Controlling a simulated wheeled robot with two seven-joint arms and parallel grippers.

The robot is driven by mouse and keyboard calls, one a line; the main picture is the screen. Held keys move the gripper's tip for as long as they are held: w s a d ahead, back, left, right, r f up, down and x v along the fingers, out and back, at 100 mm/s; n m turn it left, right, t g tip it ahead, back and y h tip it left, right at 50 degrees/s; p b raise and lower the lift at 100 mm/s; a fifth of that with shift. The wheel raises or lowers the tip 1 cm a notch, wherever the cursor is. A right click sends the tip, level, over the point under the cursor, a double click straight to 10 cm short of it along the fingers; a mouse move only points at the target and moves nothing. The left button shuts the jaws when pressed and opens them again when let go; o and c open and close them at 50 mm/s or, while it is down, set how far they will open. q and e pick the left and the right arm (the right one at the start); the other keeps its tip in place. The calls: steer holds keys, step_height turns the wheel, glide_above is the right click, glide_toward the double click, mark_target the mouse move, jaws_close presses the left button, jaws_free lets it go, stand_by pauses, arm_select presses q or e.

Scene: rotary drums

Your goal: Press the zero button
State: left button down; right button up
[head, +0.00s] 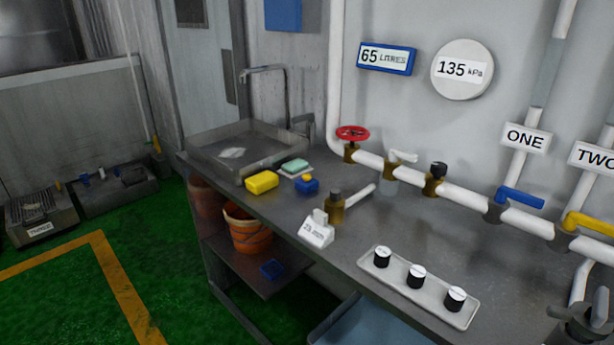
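I cannot make out a button clearly marked zero. A blue-framed display (387,58) on the wall reads "65 LITRES". To its right a round white gauge (462,69) reads "135 kPa". A small white device with a tilted label (317,232) stands on the grey bench; its lettering is too small to read.
A white pipe (465,200) with a red handwheel (352,132), blue lever (520,197) and yellow lever (588,223) runs along the bench's back. A tray (377,271) holds three black-sided cylinders. A sink (205,152), yellow sponge (262,182) and orange bucket (247,232) are left.

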jaws_close()
steer(key=shift+d, duration=0.15)
stand_by(1.3)
